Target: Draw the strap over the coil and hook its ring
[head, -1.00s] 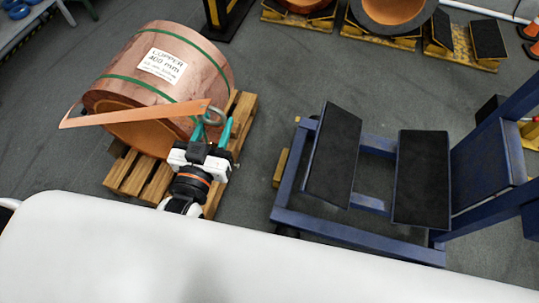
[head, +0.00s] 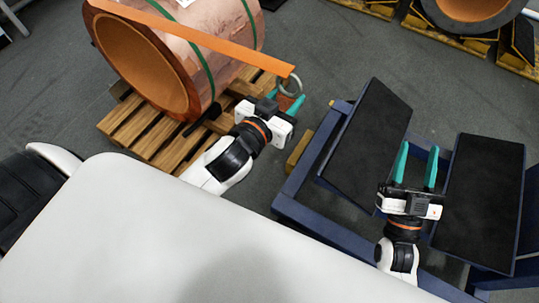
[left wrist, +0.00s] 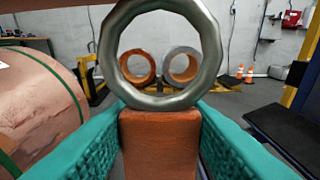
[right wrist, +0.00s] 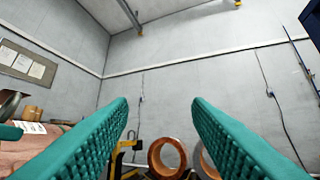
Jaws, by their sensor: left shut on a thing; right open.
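The copper coil (head: 232,28) lies on its side on a wooden pallet (head: 140,122), its orange bore facing me. The flat orange strap (head: 215,41) runs from the upper left across the near side of the coil to a grey metal ring (head: 291,86). My left gripper (head: 287,99), right of the coil, is shut on an orange-brown tab (left wrist: 160,140) under the ring. The ring stands upright above the jaws in the left wrist view (left wrist: 160,103). My right gripper (head: 418,152) is open and empty above the blue stand. I cannot make out a hook.
The blue stand (head: 290,200) with black pads (head: 480,185) is right of the pallet. Other coils (head: 470,12) on yellow-and-black cradles stand at the back right. Grey floor is clear between coil and cradles. A small dark piece (head: 203,119) lies by the coil's foot.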

